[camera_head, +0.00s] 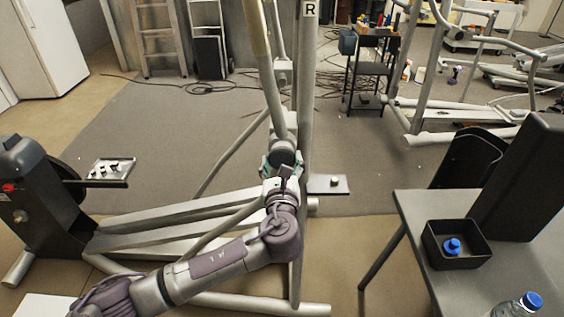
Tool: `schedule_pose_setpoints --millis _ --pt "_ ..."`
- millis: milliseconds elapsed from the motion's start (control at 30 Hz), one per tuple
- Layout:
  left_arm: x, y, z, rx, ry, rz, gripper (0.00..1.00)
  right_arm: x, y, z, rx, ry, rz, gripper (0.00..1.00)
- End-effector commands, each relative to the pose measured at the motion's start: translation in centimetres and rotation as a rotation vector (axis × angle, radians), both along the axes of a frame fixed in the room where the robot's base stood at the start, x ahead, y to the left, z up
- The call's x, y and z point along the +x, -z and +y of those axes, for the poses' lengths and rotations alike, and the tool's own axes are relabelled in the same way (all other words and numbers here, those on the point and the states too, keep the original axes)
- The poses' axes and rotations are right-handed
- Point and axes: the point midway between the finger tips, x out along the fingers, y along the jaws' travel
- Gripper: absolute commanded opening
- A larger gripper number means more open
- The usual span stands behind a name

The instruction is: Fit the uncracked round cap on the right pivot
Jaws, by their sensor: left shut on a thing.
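The elliptical's upright post (305,100) carries a label R near its top. The right pivot (284,128) is the grey joint beside that post, at the lower end of the slanted handle arm. My left gripper (281,166) reaches up to it from below and is shut on a dark round cap (285,151), right against or just in front of the pivot. The fingers hide part of the cap, so I cannot tell whether it is seated or has a crack. My right gripper is not in view.
A grey pad (329,185) with a small round piece lies on the floor right of the post. A tray of small parts (111,169) lies at left. The table (415,215) at right holds a black bin (430,246) and a bottle (517,306). Cables cross the floor behind.

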Motion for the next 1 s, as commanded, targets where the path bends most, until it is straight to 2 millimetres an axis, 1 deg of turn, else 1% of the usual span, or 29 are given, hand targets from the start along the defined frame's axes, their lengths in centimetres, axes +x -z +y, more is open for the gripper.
schedule_pose_setpoints --millis 867,900,967,1000 --pt "0.92 -0.08 -0.01 -0.001 0.000 -0.001 0.14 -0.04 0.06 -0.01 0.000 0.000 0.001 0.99" --pt "0.93 -0.09 0.00 -0.001 0.000 -0.002 0.74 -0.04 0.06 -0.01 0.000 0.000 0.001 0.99" --pt "0.93 -0.09 0.00 0.000 0.000 -0.002 0.84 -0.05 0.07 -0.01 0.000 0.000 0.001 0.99" --pt "0.92 -0.08 0.00 0.000 0.000 -0.001 0.91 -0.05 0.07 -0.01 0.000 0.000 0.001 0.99"
